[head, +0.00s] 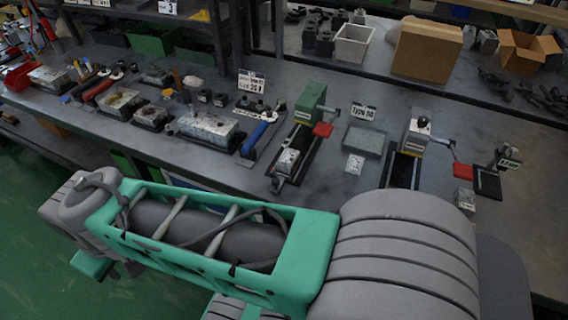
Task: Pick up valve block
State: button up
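Several small metal blocks that could be the valve block lie on the grey workbench (330,190); I cannot tell which is meant. A small silver block (287,162) sits on the black-railed fixture with a green upright. A small pale block (355,164) lies on the bench in front of the "Type 20" sign. Another small pale block (464,198) lies at the right, below a red pad. My green and grey arm fills the foreground and hides part of the bench's front edge. My gripper is not visible.
A green fixture (308,103) and a grey-cream fixture (413,135) stand on the bench. A shallow grey tray (365,141) lies between them. A larger metal block (208,127) and tools crowd the left. A cardboard box (427,48) and white bin (353,43) stand behind.

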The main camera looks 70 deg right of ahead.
aim_at(286, 162)
jog(key=u, duration=0.05)
jog(key=k, duration=0.85)
jog(key=z, duration=1.65)
